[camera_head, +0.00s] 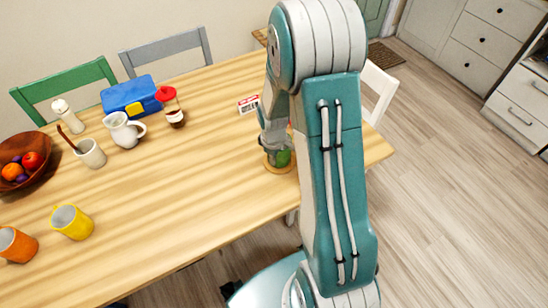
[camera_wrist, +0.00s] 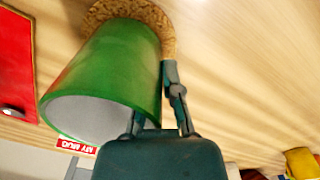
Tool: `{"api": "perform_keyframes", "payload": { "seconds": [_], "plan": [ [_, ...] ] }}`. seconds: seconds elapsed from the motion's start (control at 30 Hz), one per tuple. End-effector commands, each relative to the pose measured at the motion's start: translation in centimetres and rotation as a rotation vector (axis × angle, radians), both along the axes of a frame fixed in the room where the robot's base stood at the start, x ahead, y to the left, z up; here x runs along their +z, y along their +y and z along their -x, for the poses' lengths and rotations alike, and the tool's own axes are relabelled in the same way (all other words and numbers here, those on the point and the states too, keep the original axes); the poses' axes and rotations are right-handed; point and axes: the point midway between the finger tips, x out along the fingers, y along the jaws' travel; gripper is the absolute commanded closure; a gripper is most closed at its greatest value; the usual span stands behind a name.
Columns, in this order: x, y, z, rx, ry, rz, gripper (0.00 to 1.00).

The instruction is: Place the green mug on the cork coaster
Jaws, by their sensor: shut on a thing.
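The green mug (camera_wrist: 103,75) fills the left part of the wrist view, its open rim toward the camera and its base end at the cork coaster (camera_wrist: 166,25). In the head view the mug (camera_head: 284,158) is partly hidden by my arm, upright at the coaster (camera_head: 270,167) near the table's right end. Its base seems over or on the coaster; I cannot tell whether they touch. My gripper (camera_wrist: 155,95) is shut on the mug; one finger shows beside it and the other is partly hidden. My gripper (camera_head: 272,143) also shows in the head view, just above the coaster.
A yellow mug (camera_head: 72,222) and an orange mug (camera_head: 16,245) stand front left on the table (camera_head: 190,180). A fruit bowl (camera_head: 42,183), white pitcher (camera_head: 124,131), blue box (camera_head: 131,96) and red-topped bottle (camera_head: 171,105) stand farther back. The table's middle is clear.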

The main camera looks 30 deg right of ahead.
Motion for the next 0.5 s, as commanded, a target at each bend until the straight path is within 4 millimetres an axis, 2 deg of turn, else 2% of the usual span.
{"api": "perform_keyframes", "payload": {
  "seconds": [0.17,0.27,0.5],
  "plan": [
    [-0.2,0.0,0.0,0.0,0.001,0.0,1.0],
    [-0.22,0.01,0.02,0.0,0.001,0.0,0.58],
    [-0.21,0.01,0.01,0.0,0.001,0.0,0.57]
  ]
}}
